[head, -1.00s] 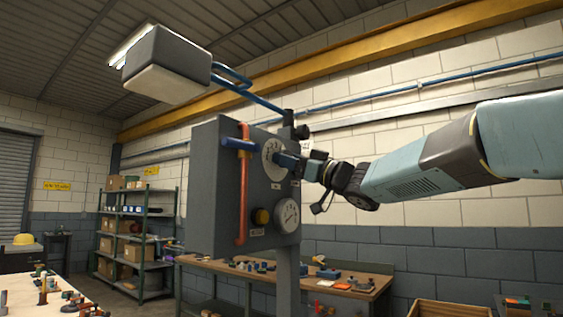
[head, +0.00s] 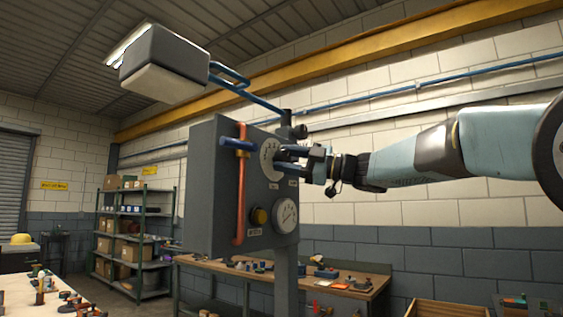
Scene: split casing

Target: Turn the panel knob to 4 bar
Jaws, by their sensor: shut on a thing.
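The grey panel (head: 206,190) stands upright on a post. A white round dial with the knob, the knob dial (head: 267,160), is high on its face. My gripper (head: 291,158) reaches in from the right and is shut on the panel knob, in front of the dial. The fingers and the small picture size hide most of the knob and part of the dial, so its setting cannot be read. A white pressure gauge (head: 285,214) sits lower on the panel. Its needle is too small to read.
A blue-handled valve on a copper pipe (head: 242,190) runs down the panel's left side. A lamp (head: 165,64) overhangs the panel. A workbench (head: 350,281) with small parts stands behind.

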